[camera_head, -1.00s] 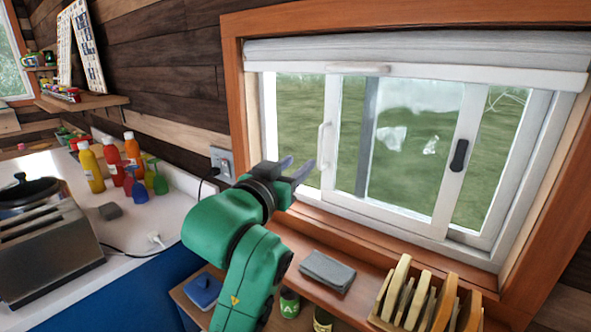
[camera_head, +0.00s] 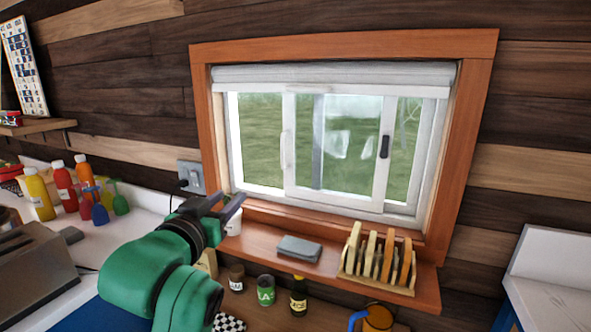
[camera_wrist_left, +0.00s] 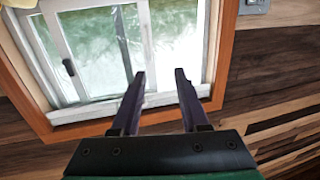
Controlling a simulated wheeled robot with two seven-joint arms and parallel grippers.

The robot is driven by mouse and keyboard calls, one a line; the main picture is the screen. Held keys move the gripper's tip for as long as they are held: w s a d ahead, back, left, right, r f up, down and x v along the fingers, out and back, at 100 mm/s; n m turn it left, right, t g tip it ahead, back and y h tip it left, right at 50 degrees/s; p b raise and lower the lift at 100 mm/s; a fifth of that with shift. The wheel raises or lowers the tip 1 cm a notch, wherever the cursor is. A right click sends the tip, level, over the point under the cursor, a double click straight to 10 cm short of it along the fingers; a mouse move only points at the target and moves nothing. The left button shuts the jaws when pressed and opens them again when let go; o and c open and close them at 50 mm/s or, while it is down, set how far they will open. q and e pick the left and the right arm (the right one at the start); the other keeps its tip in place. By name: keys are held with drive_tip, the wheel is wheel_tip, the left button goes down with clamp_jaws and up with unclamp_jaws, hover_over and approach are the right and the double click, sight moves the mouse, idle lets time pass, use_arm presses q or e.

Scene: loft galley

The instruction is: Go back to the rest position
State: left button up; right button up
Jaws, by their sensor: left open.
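My left gripper (camera_head: 224,207) is on a green arm that comes in from the lower left in the head view. Its fingers point up and right toward the lower left corner of the window (camera_head: 340,150). In the left wrist view the two dark fingers of the left gripper (camera_wrist_left: 160,75) are spread apart with nothing between them. The window (camera_wrist_left: 95,50) lies beyond them there, with the wooden wall to the right. My right gripper is in neither view.
A wooden sill shelf (camera_head: 258,240) holds a grey folded cloth (camera_head: 299,248) and a rack of wooden boards (camera_head: 378,262). Jars and a bottle (camera_head: 299,296) stand below it. Colored bottles (camera_head: 66,187) and a toaster (camera_head: 38,275) are at left. A white surface (camera_head: 560,255) is at right.

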use_arm(q)
drive_tip(key=s+a+f+g+y, duration=0.1)
drive_tip(key=s+a+f+g, duration=0.1)
drive_tip(key=f, duration=0.7)
drive_tip(key=s+a+f+g, duration=0.2)
drive_tip(key=s+f+g, duration=0.1)
drive_tip(key=f, duration=0.6)
drive_tip(key=s+a+f+g+y, duration=0.1)
drive_tip(key=s+f+g, duration=0.1)
drive_tip(key=f, duration=0.6)
drive_tip(key=s+a+f+g+y, duration=0.1)
drive_tip(key=s+a+f+g, duration=0.15)
drive_tip(key=s+f, duration=0.5)
drive_tip(key=s+a+f+g, duration=0.2)
drive_tip(key=s+f+g, duration=0.2)
drive_tip(key=s+f, duration=0.4)
drive_tip(key=s+f+g, duration=0.1)
drive_tip(key=s+f, duration=0.1)
drive_tip(key=f, duration=0.9)
drive_tip(key=s+f, duration=0.2)
drive_tip(key=f, duration=1)
drive_tip(key=s+a+f+g, duration=0.1)
drive_tip(key=s+a+f, duration=0.2)
drive_tip(key=s+f, duration=1)
drive_tip(key=s, duration=0.2)
drive_tip(key=shift+s, duration=0.35)
drive_tip(key=shift+g, duration=0.25)
